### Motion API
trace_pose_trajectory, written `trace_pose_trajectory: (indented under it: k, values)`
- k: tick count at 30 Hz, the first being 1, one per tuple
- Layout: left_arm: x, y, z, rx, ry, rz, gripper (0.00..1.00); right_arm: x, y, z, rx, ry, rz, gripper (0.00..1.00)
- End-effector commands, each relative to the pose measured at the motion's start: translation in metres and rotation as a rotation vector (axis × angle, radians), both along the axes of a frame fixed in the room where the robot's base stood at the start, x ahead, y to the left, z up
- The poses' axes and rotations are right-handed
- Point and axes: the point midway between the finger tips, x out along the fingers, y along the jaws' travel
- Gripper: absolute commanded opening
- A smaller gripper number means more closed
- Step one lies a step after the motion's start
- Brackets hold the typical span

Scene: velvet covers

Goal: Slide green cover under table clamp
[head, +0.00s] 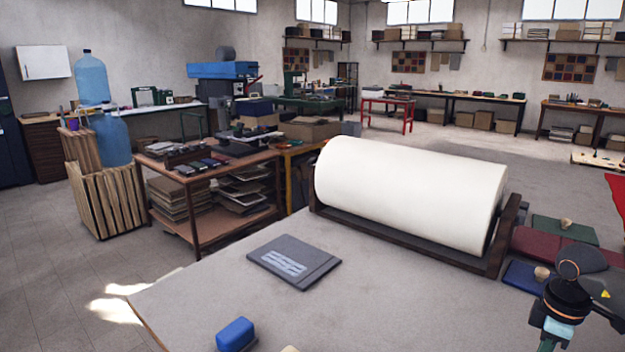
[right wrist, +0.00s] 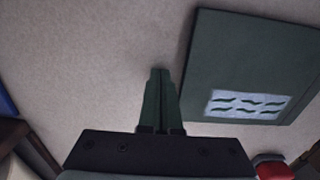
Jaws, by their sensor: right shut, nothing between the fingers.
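A dark green cover (right wrist: 238,58) with a pale label of wavy lines lies flat on the table in the right wrist view. My right gripper (right wrist: 160,72) is shut and empty, beside the cover's left edge and apart from it in the picture. I cannot tell which one the wrist view shows. I cannot make out a table clamp for certain. My left gripper is out of view.
A large white roll (head: 410,195) rests in a dark wooden cradle (head: 495,255) at the table's back. Red (head: 540,246) and blue (head: 522,275) covers lie right of it. A blue block (head: 236,333) sits near the front. The table (head: 400,305) is mostly clear between.

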Motion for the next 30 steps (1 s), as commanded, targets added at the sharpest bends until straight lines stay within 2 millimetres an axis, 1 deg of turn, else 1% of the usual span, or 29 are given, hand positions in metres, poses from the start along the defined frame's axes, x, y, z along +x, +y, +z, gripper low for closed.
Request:
trace_pose_trajectory:
  k: [6,22,30]
  values:
    - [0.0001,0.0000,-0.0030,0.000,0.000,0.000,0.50,0.0001,0.0001,-0.0051,0.000,0.000,0.000,0.00]
    - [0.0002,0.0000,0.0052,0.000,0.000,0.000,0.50,-0.0002,0.0001,-0.0010,0.001,0.001,0.000,0.00]
    - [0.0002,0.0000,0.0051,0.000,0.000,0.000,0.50,-0.0001,0.0001,-0.0015,0.000,0.000,0.000,0.00]
